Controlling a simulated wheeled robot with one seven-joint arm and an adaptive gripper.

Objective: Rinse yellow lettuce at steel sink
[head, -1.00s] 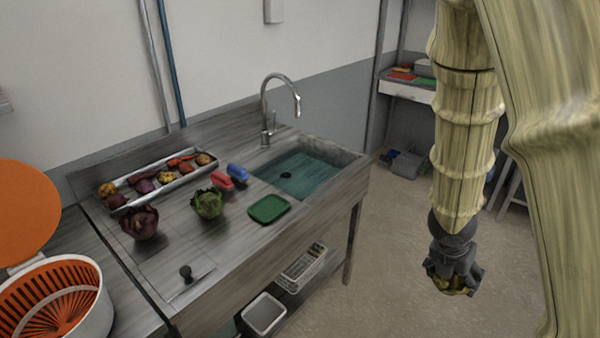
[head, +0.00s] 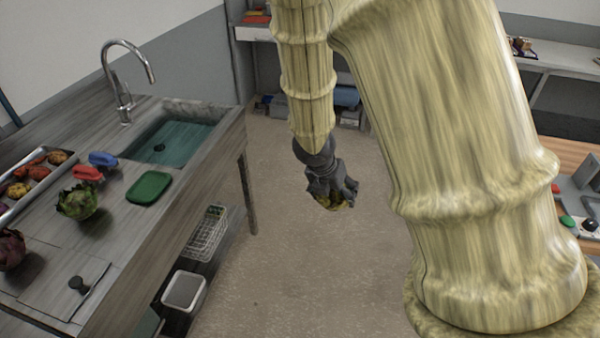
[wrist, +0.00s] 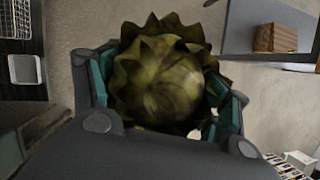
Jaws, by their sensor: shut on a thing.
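My gripper (head: 333,192) is shut on a yellow-green leafy head, the yellow lettuce (wrist: 170,80). In the wrist view the lettuce sits between the two finger pads, with spiky leaf tips around it. In the head view only a small yellowish part of it shows below the fingers. The gripper hangs over the open floor, to the right of the sink counter and apart from it. The steel sink (head: 172,141) is at the upper left, a teal basin with a dark drain. A curved faucet (head: 124,84) stands behind its left side.
On the counter are a green lettuce (head: 78,201), a green tray (head: 149,187), red and blue items, a purple head (head: 10,249) and a tray of vegetables. A wire basket (head: 206,234) and white bin (head: 184,290) sit below. The floor between counter and arm is clear.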

